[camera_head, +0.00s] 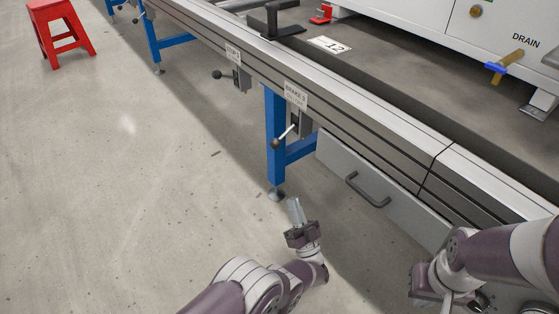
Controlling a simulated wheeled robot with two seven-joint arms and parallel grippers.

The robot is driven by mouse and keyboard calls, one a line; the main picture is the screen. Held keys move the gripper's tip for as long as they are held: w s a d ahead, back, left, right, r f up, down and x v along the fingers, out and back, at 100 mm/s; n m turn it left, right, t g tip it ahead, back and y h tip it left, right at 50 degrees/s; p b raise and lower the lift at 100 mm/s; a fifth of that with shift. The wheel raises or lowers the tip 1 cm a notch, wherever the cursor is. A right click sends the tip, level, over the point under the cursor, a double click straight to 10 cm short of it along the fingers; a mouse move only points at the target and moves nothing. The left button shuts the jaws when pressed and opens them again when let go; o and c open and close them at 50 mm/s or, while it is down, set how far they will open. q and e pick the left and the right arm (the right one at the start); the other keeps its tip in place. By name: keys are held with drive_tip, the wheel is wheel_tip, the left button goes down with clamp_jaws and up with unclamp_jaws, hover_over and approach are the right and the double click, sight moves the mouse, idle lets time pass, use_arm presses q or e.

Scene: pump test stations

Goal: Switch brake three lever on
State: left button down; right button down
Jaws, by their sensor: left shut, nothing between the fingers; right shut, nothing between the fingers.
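The brake three lever (285,135) is a light metal rod with a dark ball knob. It sits on a bracket under the bench edge, below the BRAKE 3 label (295,95), and slants down to the left, knob in front of the blue leg. My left gripper (295,203) is shut and empty. It points up in the picture, below the lever and apart from it. My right gripper (430,297) is at the lower right, below the drawer, partly cut off by the frame; its fingertips are hard to make out.
Another ball-ended lever (218,75) hangs farther left under the bench edge. A grey drawer (375,180) with a bar handle is right of the blue leg (276,150). A red stool (60,30) stands far left.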

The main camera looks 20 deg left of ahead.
use_arm(q)
drive_tip(key=p, duration=0.2)
approach(282, 138)
drive_tip(key=a+r+b, duration=0.1)
drive_tip(key=a, duration=0.1)
drive_tip(key=w+a+r, duration=0.1)
drive_tip(key=a, duration=0.1)
drive_tip(key=shift+w+r+b, duration=0.15)
drive_tip(key=shift+b, duration=0.25)
drive_tip(key=shift+a+m+h, duration=0.1)
drive_tip(key=shift+m+h, duration=0.2)
